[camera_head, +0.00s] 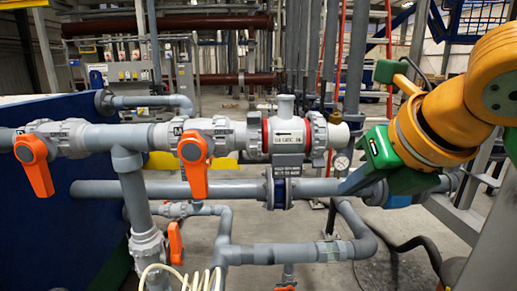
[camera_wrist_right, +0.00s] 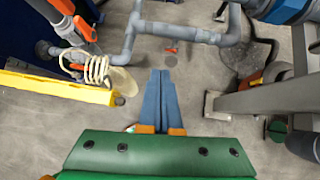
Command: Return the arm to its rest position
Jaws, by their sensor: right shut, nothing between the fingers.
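My right arm, orange with a green wrist, comes in from the right side of the head view. Its right gripper (camera_head: 346,188) has blue fingers that point left and down, in front of the grey pipework and near the pressure gauge (camera_head: 341,162). In the right wrist view the two blue fingers (camera_wrist_right: 160,73) lie together, shut and empty, above the grey floor. I cannot tell whether they touch a pipe in the head view. My left gripper is in neither view.
Grey pipes (camera_head: 240,189) cross the head view, with orange valve handles (camera_head: 195,165) at the left and middle. A dark blue panel (camera_head: 50,225) stands at left. The right wrist view shows a yellow bar (camera_wrist_right: 60,88), a coiled hose (camera_wrist_right: 97,69) and a grey frame (camera_wrist_right: 265,98).

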